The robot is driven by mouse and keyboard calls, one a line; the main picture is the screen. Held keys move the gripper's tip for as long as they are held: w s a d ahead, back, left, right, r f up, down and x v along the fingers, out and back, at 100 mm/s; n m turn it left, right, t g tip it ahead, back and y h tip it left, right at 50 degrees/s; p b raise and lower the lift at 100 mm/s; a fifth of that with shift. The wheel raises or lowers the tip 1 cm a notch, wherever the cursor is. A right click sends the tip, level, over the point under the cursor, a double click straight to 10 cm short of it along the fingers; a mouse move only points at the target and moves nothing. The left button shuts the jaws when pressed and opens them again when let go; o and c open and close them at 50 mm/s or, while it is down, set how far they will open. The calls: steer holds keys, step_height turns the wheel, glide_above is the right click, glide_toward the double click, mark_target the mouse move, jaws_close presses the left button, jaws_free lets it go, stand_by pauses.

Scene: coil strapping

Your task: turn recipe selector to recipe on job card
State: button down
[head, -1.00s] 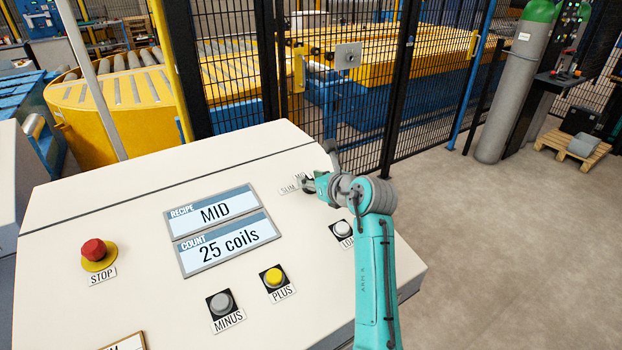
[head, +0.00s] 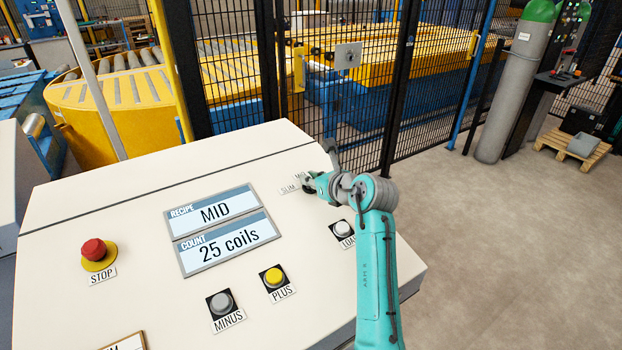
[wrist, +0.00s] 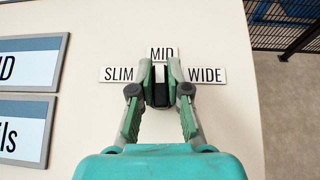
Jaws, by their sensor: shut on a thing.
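The recipe selector (wrist: 160,92) is a dark knob with a light pointer mark, seen in the wrist view between the labels SLIM (wrist: 119,74), MID (wrist: 162,54) and WIDE (wrist: 206,75). Its mark points up at MID. My gripper (wrist: 160,80) is shut on the knob, one finger on each side. In the head view my gripper (head: 312,184) hides the selector and the WIDE label. The recipe display (head: 214,211) reads MID. A card (head: 128,342) is cut off at the bottom edge; only an M shows, so its recipe cannot be read.
The count display (head: 228,245) reads 25 coils. A red STOP button (head: 93,249), a grey MINUS button (head: 221,302), a yellow PLUS button (head: 273,277) and another grey button (head: 342,231) sit on the sloped panel (head: 120,210). A mesh fence (head: 340,110) stands behind it.

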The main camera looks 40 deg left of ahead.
steer(key=n+g, duration=0.6)
steer(key=n, duration=0.1)
steer(key=shift+n+g+h, duration=0.4)
steer(key=shift+n+g, duration=1.2)
steer(key=shift+g, duration=0.1)
steer(key=shift+s+f+n+g+h, duration=0.1)
steer(key=shift+n+g+h, duration=0.5)
steer(key=shift+n+g, duration=0.45)
steer(key=c, duration=1.1)
jaws_free()
steer(key=shift+c, duration=0.2)
step_height(320, 180, up, 10)
steer(key=shift+r, duration=0.1)
steer(key=shift+d, duration=0.1)
